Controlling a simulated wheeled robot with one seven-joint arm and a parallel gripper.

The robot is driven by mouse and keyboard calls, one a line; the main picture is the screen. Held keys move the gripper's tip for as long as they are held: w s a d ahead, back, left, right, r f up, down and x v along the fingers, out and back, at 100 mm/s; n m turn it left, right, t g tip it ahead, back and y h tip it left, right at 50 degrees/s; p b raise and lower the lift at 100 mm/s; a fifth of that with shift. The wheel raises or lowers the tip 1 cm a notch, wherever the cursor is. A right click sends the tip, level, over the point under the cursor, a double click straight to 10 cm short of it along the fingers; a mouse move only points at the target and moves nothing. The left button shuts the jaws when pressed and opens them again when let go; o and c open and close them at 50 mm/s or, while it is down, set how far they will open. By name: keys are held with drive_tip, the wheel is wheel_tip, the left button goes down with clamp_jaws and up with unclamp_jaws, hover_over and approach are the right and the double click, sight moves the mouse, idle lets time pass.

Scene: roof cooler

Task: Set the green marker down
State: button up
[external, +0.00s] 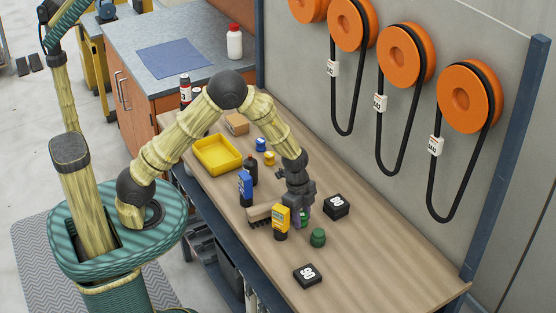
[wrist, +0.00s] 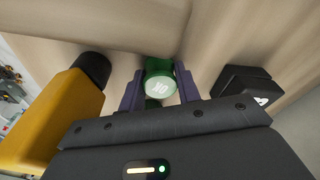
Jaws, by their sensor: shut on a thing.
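My gripper (wrist: 160,90) is shut on the green marker (wrist: 160,85), whose pale round face with dark lettering points at the wrist camera. In the external view my gripper (external: 301,208) is low over the wooden bench, and a strip of the marker (external: 304,217) shows green at the fingers. The rest of it is hidden there. I cannot tell whether its lower end touches the bench. A second, dark green piece (external: 318,237) stands on the bench just in front and to the right of my gripper.
A yellow tool (external: 281,220) stands close left of my gripper, beside a brush (external: 260,213). A black block (external: 336,206) lies to the right and another (external: 307,275) nearer the front. A blue tool (external: 245,186) and yellow tray (external: 212,157) are farther back. The bench's right front is clear.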

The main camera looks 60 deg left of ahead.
drive_tip(key=shift+f, duration=0.15)
drive_tip(key=o, duration=1)
drive_tip(key=shift+o, duration=0.2)
wheel_tip(320, 180, up, 12)
drive_tip(key=a, duration=0.1)
drive_tip(key=shift+s+a, duration=0.35)
drive_tip(key=shift+s, duration=0.05)
